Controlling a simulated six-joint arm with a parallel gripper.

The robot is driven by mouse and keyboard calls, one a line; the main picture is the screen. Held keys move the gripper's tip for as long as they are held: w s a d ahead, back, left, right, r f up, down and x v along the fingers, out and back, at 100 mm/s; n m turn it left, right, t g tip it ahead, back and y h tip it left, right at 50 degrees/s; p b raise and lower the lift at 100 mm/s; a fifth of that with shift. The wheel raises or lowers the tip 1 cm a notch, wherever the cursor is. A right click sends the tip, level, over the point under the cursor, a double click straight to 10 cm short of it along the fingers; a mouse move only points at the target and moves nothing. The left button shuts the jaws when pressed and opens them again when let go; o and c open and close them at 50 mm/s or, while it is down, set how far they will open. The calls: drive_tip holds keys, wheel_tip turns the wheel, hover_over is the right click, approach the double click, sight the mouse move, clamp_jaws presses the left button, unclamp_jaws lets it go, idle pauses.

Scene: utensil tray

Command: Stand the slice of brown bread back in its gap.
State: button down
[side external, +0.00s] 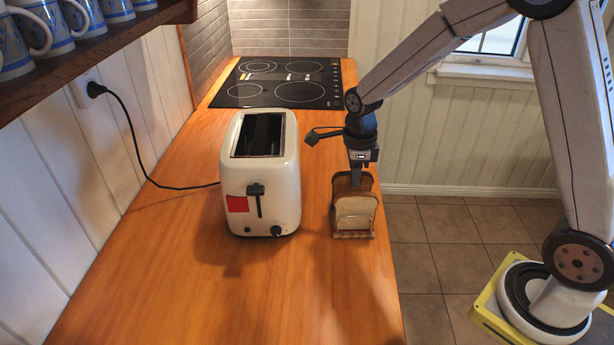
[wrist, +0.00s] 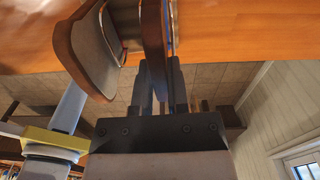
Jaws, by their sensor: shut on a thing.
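My gripper (side external: 355,182) points down over the toast rack (side external: 353,236) near the counter's right edge. It is shut on the slice of brown bread (side external: 342,184), whose top shows behind a pale slice (side external: 356,213). In the wrist view, the fingers (wrist: 163,88) pinch the brown slice (wrist: 152,35), seen edge-on and roughly upright. The pale slice with a brown crust (wrist: 95,50) stands to its left, and wires of the rack show on both sides of it. The brown slice's lower part is hidden in the side view; I cannot tell whether it rests on the rack's base.
A white toaster (side external: 262,175) with empty-looking dark slots stands left of the rack, its cord (side external: 135,150) running to the wall. A black hob (side external: 285,82) lies at the back. The front counter is clear. Blue-patterned mugs (side external: 75,18) sit on a shelf upper left.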

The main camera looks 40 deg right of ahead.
drive_tip(key=shift+f, duration=0.15)
drive_tip(key=c, duration=0.6)
unclamp_jaws()
wheel_tip(320, 180, up, 12)
drive_tip(key=shift+r, duration=0.2)
drive_tip(key=shift+f, duration=0.1)
idle(0.7)
